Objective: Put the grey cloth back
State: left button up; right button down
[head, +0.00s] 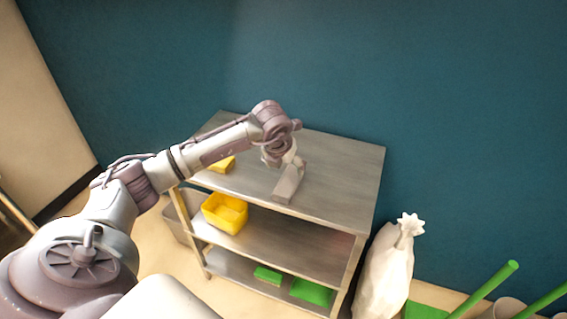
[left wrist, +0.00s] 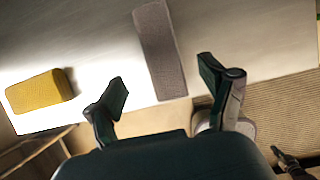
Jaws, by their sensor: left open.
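The grey cloth (head: 289,184) lies as a narrow folded strip on the top of the metal shelf unit (head: 340,165). In the left wrist view the grey cloth (left wrist: 160,50) lies flat, beyond and between the fingertips. My left gripper (head: 279,157) is over the shelf top by the cloth's far end, partly hidden by its own wrist. The left wrist view shows my left gripper (left wrist: 163,84) with its fingers spread and nothing between them.
A yellow sponge (head: 222,165) lies left of the cloth. A yellow bin (head: 225,213) stands on the middle shelf, green items (head: 311,291) on the lowest. A white bag (head: 384,270) stands right of the unit. The right part of the top is clear.

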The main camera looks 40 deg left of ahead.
pick_arm(q)
jog(key=shift+v, duration=1.85)
